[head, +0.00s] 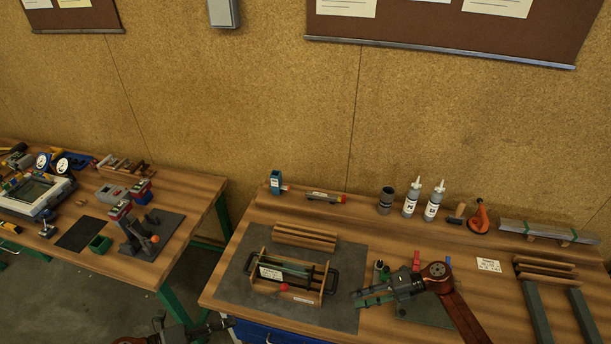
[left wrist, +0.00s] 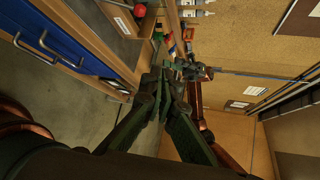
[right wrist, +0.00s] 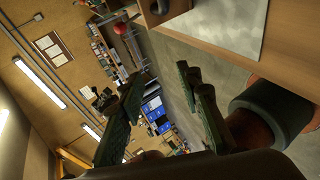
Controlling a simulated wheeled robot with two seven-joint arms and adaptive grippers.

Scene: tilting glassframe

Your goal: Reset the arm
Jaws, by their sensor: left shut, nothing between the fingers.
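A wooden frame box (head: 262,284) with dark handles at its sides and a white label stands on the grey mat (head: 235,290) on the right workbench. A red ball knob (head: 284,287) sits at its front. My left gripper (head: 226,323) is shut and empty, low in front of the bench's left front corner. Its closed fingers show in the left wrist view (left wrist: 167,75). My right gripper (head: 358,297) is over the bench, just right of the box and apart from it. Its fingers stand apart and empty in the right wrist view (right wrist: 158,82).
Wooden strips (head: 305,236) lie behind the box. Bottles (head: 411,198), a dark cup (head: 386,201) and an orange tool (head: 479,218) stand along the back. Blue drawers (left wrist: 60,40) are under the bench. A second bench (head: 180,205) with tools stands left, across a floor gap.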

